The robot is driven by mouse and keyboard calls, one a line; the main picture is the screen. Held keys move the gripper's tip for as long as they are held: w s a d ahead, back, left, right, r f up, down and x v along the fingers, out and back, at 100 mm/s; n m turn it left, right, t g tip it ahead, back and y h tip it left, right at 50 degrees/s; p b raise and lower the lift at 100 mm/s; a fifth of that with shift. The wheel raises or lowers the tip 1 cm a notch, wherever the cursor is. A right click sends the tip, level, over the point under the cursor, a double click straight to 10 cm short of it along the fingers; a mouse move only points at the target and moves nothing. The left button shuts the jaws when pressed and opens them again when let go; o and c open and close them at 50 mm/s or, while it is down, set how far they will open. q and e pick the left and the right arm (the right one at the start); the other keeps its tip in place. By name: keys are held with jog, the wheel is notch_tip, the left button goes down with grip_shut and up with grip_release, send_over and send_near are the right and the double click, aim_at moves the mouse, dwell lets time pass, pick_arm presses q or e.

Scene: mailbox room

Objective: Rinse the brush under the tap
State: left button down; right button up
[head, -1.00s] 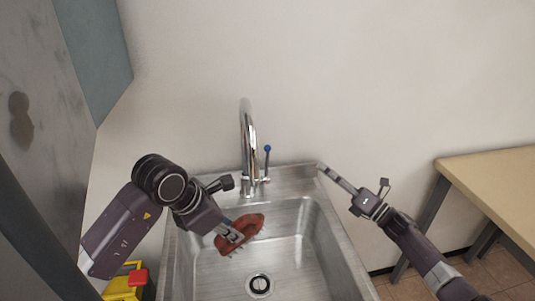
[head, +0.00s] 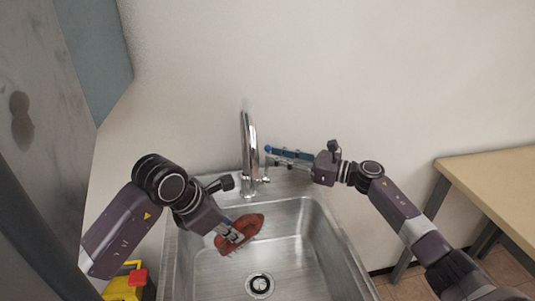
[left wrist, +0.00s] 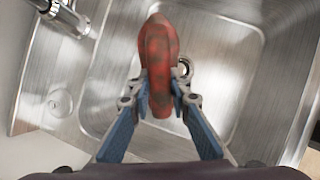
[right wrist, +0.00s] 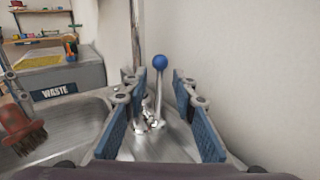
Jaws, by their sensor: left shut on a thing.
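The red brush (head: 240,233) is held over the sink basin, bristles down, in the head view. My left gripper (head: 231,231) is shut on it; the left wrist view shows the brush (left wrist: 159,60) between the blue fingers (left wrist: 160,98). The chrome tap (head: 248,150) stands at the sink's back edge. Its lever has a blue ball knob (right wrist: 159,62). My right gripper (head: 270,155) is at the lever, and in the right wrist view its open fingers (right wrist: 160,88) stand either side of the lever, apart from it. No water shows.
The steel sink (head: 310,240) has a drain (head: 259,285) in its basin. A wooden table (head: 500,180) stands at the right. A yellow and red object (head: 132,281) is at lower left. A grey bin marked WASTE (right wrist: 60,82) shows in the right wrist view.

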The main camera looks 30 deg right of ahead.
aim_at(267, 151)
jog(key=shift+x, duration=1.65)
grip_shut()
jog(key=shift+r, duration=0.15)
